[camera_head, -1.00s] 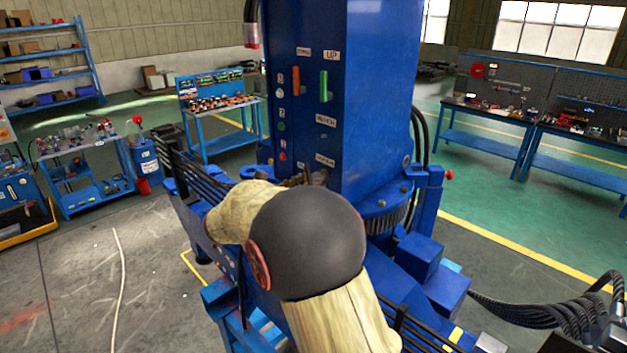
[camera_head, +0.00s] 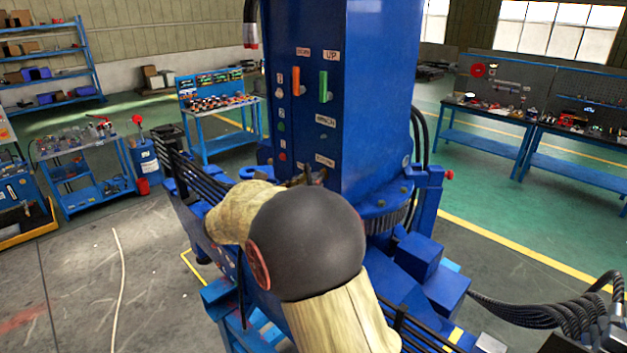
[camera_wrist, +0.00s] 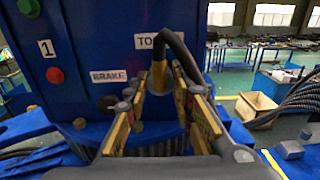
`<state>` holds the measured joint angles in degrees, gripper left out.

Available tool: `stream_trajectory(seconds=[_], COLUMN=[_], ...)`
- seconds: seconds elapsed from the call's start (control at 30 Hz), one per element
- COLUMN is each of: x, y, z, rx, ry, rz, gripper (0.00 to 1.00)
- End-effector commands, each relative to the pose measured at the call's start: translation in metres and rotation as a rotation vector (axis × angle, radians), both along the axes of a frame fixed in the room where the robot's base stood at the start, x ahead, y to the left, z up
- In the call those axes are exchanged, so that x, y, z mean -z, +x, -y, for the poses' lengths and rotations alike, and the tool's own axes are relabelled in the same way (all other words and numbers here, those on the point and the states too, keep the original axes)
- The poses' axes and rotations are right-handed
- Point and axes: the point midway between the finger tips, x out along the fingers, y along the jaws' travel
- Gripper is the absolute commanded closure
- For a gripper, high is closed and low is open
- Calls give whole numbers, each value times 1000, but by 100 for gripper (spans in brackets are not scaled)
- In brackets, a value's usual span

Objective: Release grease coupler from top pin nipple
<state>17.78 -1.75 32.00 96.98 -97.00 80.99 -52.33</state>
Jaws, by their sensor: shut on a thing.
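In the wrist view the two yellow-sided fingers of my gripper (camera_wrist: 166,86) reach toward the blue crane column. They are shut on the grease coupler (camera_wrist: 159,76), a small brassy piece between the fingertips. A black hose (camera_wrist: 178,50) arches up from it and passes in front of a white label (camera_wrist: 148,41) starting "TO". The pin nipple itself is hidden behind the coupler and fingers, so I cannot tell how they are seated. In the head view my gripper (camera_head: 308,176) is small and dark against the column's lower face, mostly hidden by my arm.
The blue crane column (camera_head: 383,90) carries orange and green levers and several buttons. A BRAKE label (camera_wrist: 108,76) sits left of my fingers, above a dark round hole. Black hoses (camera_head: 540,308) lie at the right. Workbenches (camera_head: 485,142) stand well behind.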

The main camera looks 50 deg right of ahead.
Motion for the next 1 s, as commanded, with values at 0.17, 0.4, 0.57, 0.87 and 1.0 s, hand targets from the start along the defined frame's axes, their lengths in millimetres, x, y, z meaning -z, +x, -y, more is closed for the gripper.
stream_trajectory(seconds=[0.17, 0.4, 0.57, 0.87, 1.0], x=[0, 0, 0, 0, 0], y=[1, 2, 3, 4, 5], z=[-2, -11, -19, -32, -38], rx=[-1, -1, -2, -1, -1], ry=[0, 0, 0, 0, 0], rz=[0, 1, 1, 0, 0], gripper=[100, 100, 100, 100, 100])
